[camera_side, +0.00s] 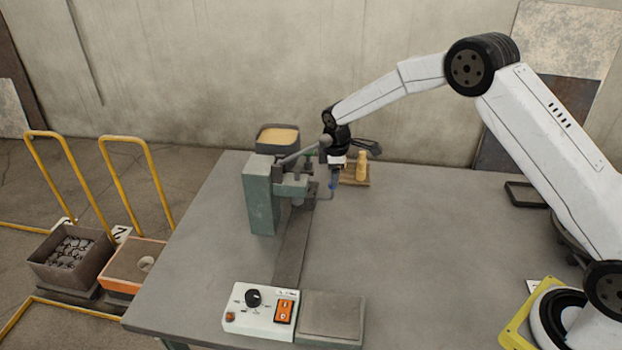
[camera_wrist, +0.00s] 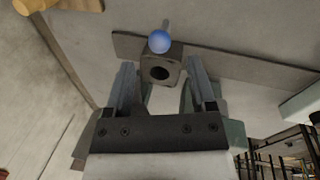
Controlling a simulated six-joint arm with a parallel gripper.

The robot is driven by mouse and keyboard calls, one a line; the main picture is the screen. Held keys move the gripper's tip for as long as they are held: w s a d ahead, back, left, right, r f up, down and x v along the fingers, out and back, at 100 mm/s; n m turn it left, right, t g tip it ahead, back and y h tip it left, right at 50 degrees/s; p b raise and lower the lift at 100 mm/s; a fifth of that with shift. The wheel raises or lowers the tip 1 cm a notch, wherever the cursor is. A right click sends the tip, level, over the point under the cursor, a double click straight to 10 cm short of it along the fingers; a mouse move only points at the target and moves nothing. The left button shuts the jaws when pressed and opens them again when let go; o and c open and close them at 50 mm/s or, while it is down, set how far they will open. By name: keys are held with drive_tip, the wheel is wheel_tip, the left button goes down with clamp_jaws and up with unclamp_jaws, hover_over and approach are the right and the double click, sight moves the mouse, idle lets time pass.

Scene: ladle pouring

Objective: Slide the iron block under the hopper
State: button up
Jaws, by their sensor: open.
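In the wrist view the dark grey iron block (camera_wrist: 160,70) has a round hole in its face. A blue ball knob (camera_wrist: 159,41) stands on a thin rod beside it. My gripper (camera_wrist: 162,78) is open, with one finger on each side of the block; I cannot tell whether they touch it. In the side view my gripper (camera_side: 333,177) points down beside the green machine, near the blue knob (camera_side: 333,184). The block is mostly hidden there.
A flat dark rail (camera_side: 293,245) runs from the machine toward the control box (camera_side: 260,312). A grey slab (camera_side: 331,316) lies beside the box. A wooden stand with tan pieces (camera_side: 360,168) is just behind my gripper. The table's right half is largely clear.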

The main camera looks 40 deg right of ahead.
sight(314, 191)
drive_tip(key=shift+w+d+f, duration=0.1)
drive_tip(key=shift+w+f, duration=0.05)
drive_tip(key=shift+f, duration=0.75)
drive_tip(key=shift+w+d+f, duration=0.1)
drive_tip(key=shift+w+f, duration=0.05)
drive_tip(key=shift+f, duration=0.75)
drive_tip(key=shift+w+d+f, duration=0.1)
drive_tip(key=shift+w+f, duration=0.05)
drive_tip(key=shift+f, duration=0.75)
drive_tip(key=shift+c, duration=0.2)
clamp_jaws()
